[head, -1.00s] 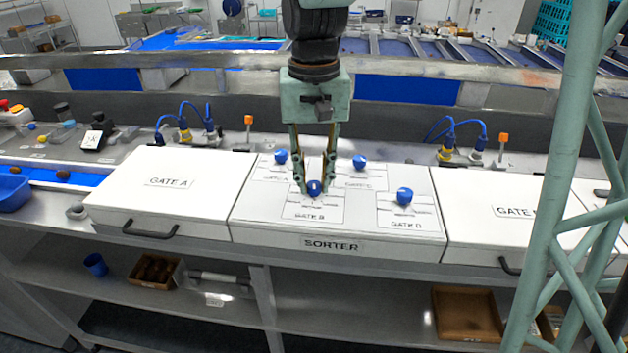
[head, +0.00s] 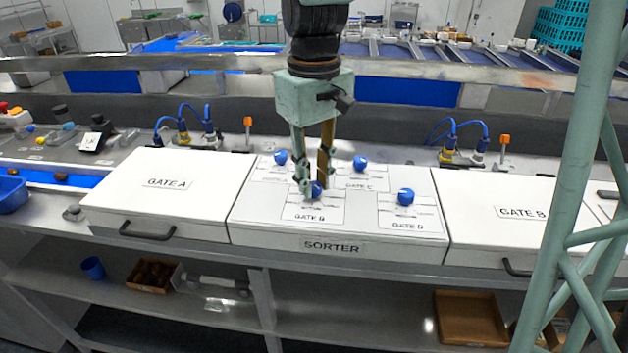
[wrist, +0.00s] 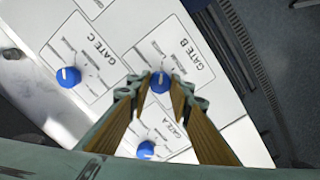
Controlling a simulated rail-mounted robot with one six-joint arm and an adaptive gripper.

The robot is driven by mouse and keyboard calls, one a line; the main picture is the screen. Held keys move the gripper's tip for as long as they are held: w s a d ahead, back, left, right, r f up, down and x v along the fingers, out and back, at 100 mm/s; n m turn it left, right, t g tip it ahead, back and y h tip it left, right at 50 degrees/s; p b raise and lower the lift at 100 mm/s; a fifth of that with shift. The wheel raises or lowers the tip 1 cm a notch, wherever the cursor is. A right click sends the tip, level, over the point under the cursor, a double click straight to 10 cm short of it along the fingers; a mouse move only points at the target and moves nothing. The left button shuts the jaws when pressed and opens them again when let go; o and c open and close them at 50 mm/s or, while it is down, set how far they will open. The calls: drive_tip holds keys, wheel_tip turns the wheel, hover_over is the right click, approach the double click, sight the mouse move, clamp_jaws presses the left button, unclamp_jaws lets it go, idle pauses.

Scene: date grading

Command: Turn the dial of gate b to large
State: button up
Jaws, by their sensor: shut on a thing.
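The gate B dial (head: 316,189) is a small blue knob on the white sorter panel (head: 262,226), just above the label "GATE B". My gripper (head: 313,186) points down over it and is shut on the knob, with one finger on each side. The wrist view also shows the gate B dial (wrist: 160,83) between my gripper's fingertips (wrist: 158,88). A white pointer mark shows on the knob's top. The printed words around the dial are too small to read surely, so its setting cannot be told.
The gate A dial (wrist: 146,150), gate C dial (head: 360,163) and gate D dial (head: 406,197) stand close by on the same panel. White covers flank it, the gate A cover (head: 150,205) at left and another (head: 490,225) at right. A green lattice post (head: 575,180) stands front right.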

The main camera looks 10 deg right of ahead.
idle(0.4)
drive_tip(key=o, duration=0.8)
drive_tip(key=shift+o, duration=0.2)
drive_tip(key=shift+r, duration=0.1)
